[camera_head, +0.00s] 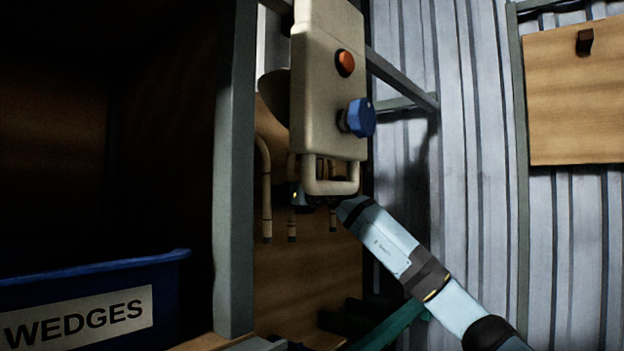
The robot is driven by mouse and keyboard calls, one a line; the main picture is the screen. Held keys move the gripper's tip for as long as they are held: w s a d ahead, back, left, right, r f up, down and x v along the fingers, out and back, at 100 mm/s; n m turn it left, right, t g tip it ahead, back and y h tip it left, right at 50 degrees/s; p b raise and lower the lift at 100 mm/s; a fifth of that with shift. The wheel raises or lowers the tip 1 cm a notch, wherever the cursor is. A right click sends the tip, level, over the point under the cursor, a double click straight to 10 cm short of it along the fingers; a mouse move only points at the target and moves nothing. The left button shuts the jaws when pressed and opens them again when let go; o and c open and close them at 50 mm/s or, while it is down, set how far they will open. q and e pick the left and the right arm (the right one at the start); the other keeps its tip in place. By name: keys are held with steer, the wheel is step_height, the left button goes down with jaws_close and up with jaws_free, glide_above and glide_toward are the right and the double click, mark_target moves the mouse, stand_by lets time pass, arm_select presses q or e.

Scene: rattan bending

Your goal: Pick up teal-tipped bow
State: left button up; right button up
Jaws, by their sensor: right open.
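Several bent rattan bows hang behind the pale panel. One bow (265,190) hangs at the left, and another bow (292,222) hangs close to my right gripper. Their lower ends carry dark bands, and in this light I cannot tell which tip is teal. My right gripper (306,198) is open, just below the panel's handle, at the height of the bows' lower parts. The handle and panel partly hide it, and I cannot tell whether a bow is between its fingers. My left gripper is not in view.
The pale control panel (325,100), with an orange button (345,63), a blue knob (360,117) and a bar handle (331,187), hangs close above my right gripper. A grey post (233,200) stands left. A blue WEDGES bin (160,268) is at lower left.

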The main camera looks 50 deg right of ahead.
steer(key=shift+s, duration=0.2)
steer(key=shift+c, duration=0.7)
jaws_close()
steer(key=shift+s+r, duration=0.1)
